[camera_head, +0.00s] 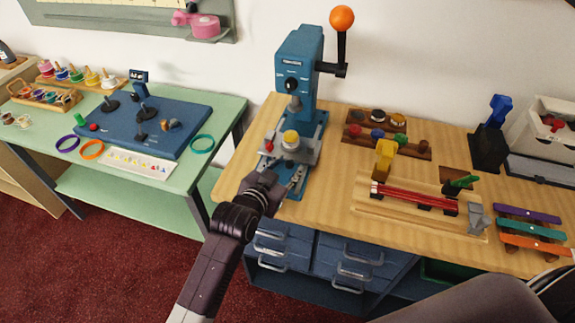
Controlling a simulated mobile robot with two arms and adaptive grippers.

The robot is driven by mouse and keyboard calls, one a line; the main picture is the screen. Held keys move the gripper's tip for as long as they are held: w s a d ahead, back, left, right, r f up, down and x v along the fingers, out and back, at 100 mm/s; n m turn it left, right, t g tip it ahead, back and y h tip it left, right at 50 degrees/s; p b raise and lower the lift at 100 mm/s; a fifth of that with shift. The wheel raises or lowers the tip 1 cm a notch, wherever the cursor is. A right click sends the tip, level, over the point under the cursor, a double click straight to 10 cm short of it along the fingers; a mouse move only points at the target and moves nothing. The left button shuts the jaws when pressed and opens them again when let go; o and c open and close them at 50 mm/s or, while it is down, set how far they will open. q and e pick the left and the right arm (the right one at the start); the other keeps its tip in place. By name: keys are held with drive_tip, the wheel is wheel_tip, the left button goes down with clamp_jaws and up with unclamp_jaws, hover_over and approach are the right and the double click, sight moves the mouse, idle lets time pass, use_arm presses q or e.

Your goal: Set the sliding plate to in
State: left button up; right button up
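The blue press (299,75) stands upright near the left end of the wooden counter, with an orange ball on its lever. Its grey sliding plate (303,152) sits low at the front of the press and carries a round piece with a yellow top (291,138). A small red knob (269,147) shows at the plate's left side. My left gripper (284,183) is at the front of the press base, just below the plate in the picture. Its fingers blend with the dark base parts, so their opening and any contact are unclear. My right gripper is out of view.
The wooden counter (340,212) has bare room right of the press. A wooden fixture with a red rod (415,197) and a yellow block (384,158) lies farther right. Blue drawers (340,262) are below. A green table (222,112) with a blue board stands left, across a gap.

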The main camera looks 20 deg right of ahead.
use_arm(q)
drive_tip(key=shift+w+d+f, duration=0.1)
drive_tip(key=shift+w+d, duration=0.1)
drive_tip(key=shift+w, duration=0.05)
clamp_jaws()
idle(0.3)
